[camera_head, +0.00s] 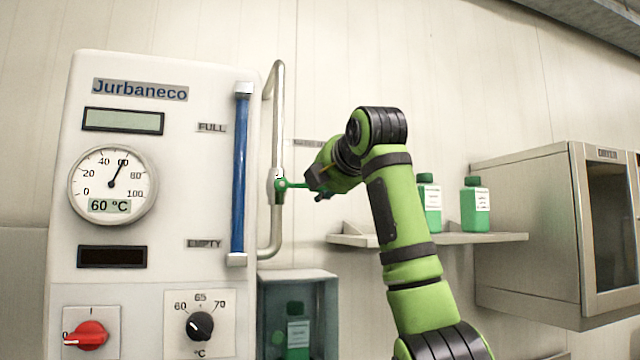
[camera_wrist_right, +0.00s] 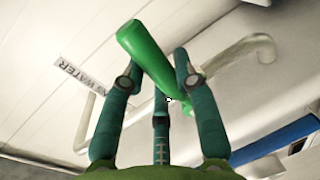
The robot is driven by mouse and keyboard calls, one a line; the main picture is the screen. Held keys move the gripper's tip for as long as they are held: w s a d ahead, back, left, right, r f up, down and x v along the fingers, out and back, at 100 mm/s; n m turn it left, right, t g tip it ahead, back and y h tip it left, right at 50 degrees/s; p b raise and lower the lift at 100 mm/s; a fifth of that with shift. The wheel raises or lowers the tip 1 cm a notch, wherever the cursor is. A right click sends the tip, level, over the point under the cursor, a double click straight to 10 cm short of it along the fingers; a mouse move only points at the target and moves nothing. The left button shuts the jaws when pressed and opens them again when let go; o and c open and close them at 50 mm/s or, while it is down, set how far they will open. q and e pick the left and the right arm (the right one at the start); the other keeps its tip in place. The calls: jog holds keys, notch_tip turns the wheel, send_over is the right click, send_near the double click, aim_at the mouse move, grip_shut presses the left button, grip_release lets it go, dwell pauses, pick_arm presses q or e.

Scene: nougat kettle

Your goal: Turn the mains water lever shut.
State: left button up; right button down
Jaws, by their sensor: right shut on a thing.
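The green mains water lever (camera_head: 292,185) sits on a valve on the vertical pipe beside the white kettle panel. In the head view it points right, across the pipe. My right gripper (camera_head: 316,184) is at its outer end, shut on it; its fingers are small and partly hidden there. In the right wrist view the green lever (camera_wrist_right: 145,52) lies slantwise between the fingers of my right gripper (camera_wrist_right: 160,66), its rounded end toward the top left. My left gripper is in neither view.
The pale pipe (camera_head: 278,120) runs close to the blue level gauge (camera_head: 241,170). A shelf (camera_head: 480,238) with green bottles stands behind my right arm. A steel cabinet (camera_head: 530,230) is at right.

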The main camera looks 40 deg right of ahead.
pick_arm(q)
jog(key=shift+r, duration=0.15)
pick_arm(e)
jog(key=shift+d+r, duration=0.1)
jog(key=shift+r, duration=0.05)
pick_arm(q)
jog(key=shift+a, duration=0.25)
pick_arm(e)
jog(key=shift+r+n, duration=0.15)
jog(key=shift+n, duration=0.15)
jog(key=c, duration=1)
grip_release()
jog(key=shift+o, duration=0.4)
jog(key=shift+w+d, duration=0.1)
jog(key=shift+d, duration=0.05)
jog(key=v, duration=1.2)
